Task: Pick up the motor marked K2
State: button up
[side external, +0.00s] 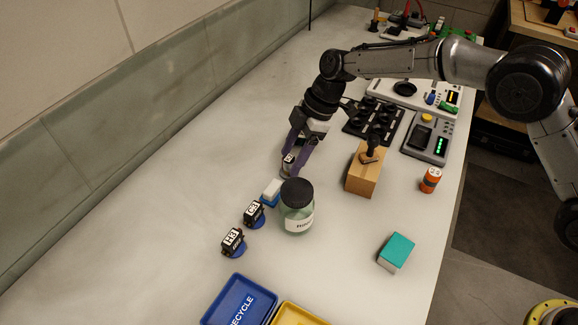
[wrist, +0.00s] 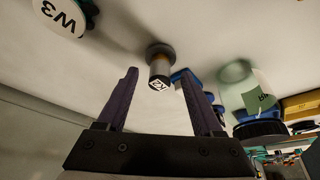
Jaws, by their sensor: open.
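A lidded jar (side external: 297,212) and a blue-white block (side external: 272,191) stand close to my gripper. Dark motors C3 (side external: 254,213) and H3 (side external: 233,241) sit nearer the camera. A wooden block (side external: 364,172) is to the right. The bench left of my gripper is clear.

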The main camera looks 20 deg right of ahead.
jog(key=shift+x, duration=1.1)
grip_shut()
